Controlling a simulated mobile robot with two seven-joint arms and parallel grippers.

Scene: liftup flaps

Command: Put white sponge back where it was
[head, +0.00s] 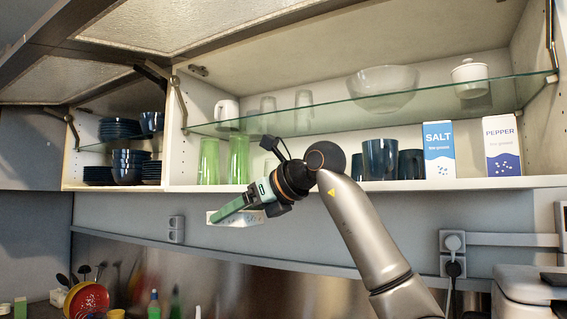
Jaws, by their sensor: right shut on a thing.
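My right gripper (240,208) is in front of the open wall cabinet, just below the front edge of its bottom shelf. Its green-tipped fingers point to the lower left. It is shut on a white block with faint bluish marks, which looks like the white sponge (243,221). The fingers hide part of the sponge. The sponge is held in the air in front of the wall, below the green glasses. My left gripper is out of view.
The cabinet's bottom shelf (400,185) holds green glasses (238,160), dark cups (380,160), a salt box (438,150) and a pepper box (502,146). A glass shelf (330,112) runs above. Raised flaps (180,22) hang overhead. Red and yellow dishes (88,300) stand lower left.

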